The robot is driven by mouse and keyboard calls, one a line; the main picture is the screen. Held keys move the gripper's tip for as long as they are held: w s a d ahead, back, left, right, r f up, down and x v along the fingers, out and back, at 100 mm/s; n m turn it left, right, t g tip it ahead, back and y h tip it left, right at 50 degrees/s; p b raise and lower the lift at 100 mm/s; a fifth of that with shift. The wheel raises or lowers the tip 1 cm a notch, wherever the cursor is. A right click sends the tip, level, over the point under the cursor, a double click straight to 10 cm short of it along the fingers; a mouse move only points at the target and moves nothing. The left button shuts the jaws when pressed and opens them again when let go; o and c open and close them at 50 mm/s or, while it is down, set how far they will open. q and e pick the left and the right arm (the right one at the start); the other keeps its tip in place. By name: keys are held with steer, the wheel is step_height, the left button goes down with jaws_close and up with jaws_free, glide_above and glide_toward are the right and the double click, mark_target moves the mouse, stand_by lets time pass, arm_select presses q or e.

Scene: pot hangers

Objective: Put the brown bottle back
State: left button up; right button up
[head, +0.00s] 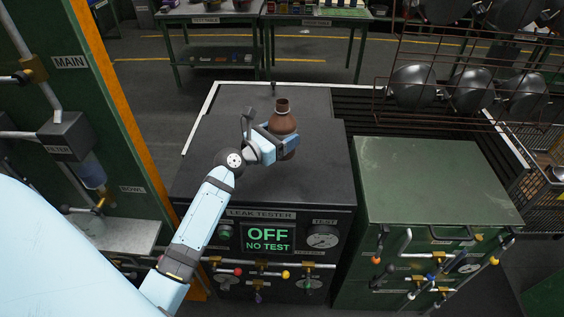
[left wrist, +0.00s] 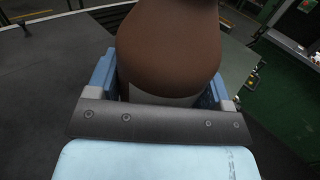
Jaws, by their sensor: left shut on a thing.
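The brown bottle (head: 283,123) is upright in my left gripper (head: 284,143), above the black top of the leak tester (head: 222,150). The gripper's blue fingers close on the bottle's body from both sides. In the left wrist view the brown bottle (left wrist: 168,50) fills the middle, between the two blue fingers of the left gripper (left wrist: 160,85). A pale band shows low on the bottle in that view. I cannot tell whether the bottle's base touches the tester's top. My right gripper is not in view.
A green cabinet (head: 430,180) with valves stands to the right. Black pans hang on a wire rack (head: 440,60) at the back right. A green panel with pipes (head: 70,100) stands at the left. Two tables (head: 315,17) are at the back. The tester's top is otherwise clear.

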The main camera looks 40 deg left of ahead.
arm_select(q)
step_height(320, 180, down, 8)
steer(key=shift+d+r+b, duration=0.1)
steer(key=shift+r+b, duration=0.1)
steer(key=shift+b, duration=1.05)
steer(key=shift+f, duration=0.5)
steer(key=shift+f, duration=0.15)
steer(key=o, duration=1)
steer(key=shift+o, duration=0.2)
